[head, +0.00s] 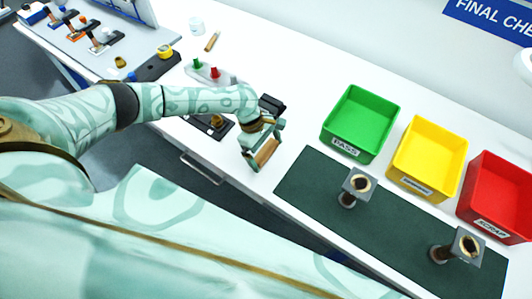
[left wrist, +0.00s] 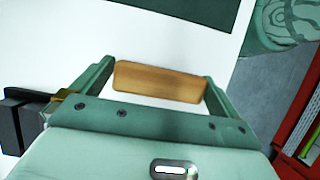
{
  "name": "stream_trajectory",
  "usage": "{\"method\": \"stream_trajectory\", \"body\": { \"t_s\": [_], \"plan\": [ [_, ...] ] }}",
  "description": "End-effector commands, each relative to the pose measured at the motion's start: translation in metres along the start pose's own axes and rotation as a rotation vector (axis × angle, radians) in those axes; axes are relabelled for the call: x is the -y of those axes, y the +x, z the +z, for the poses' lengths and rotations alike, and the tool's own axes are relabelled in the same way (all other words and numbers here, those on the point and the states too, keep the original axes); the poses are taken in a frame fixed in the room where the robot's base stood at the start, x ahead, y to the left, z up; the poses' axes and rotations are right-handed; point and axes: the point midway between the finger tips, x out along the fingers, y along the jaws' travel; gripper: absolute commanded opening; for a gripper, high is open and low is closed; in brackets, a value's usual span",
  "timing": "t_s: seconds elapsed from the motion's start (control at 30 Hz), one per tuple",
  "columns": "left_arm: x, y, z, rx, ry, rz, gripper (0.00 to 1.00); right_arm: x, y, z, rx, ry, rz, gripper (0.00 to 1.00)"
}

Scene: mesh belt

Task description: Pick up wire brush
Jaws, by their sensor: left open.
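The wire brush shows as a wooden block (head: 266,151) on the white bench, left of the dark green mat; its bristles are hidden. My left gripper (head: 263,148) is right over it and open, with one finger at each end of the wood. In the left wrist view the brush (left wrist: 160,81) lies crosswise between the fingertips of my left gripper (left wrist: 158,82). I cannot tell whether the fingers touch it. My right gripper is not in view.
A dark fixture (head: 272,104) is close behind my gripper. White bench is clear between gripper and mat.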

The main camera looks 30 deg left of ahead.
Motion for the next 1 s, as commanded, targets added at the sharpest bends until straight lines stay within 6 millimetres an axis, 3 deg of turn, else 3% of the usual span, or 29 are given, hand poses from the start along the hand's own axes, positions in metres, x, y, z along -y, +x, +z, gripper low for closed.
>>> {"method": "stream_trajectory", "body": {
  "t_s": [0.07,0.2,0.57,0.77,1.0],
  "plan": [
    [0.0,-0.001,0.0,0.0,0.0,0.0,1.0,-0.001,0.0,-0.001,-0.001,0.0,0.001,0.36],
    [0.0,-0.001,0.0,0.0,0.0,0.0,0.7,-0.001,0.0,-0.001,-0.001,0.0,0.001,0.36],
    [0.0,-0.006,0.002,0.0,0.0,0.001,0.7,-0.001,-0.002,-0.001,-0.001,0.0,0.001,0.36],
    [-0.001,-0.032,0.012,0.0,0.002,0.002,0.7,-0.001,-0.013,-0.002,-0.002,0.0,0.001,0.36],
    [0.046,-0.082,0.052,0.001,0.005,0.0,0.7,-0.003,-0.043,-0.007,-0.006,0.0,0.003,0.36]
  ]
}}
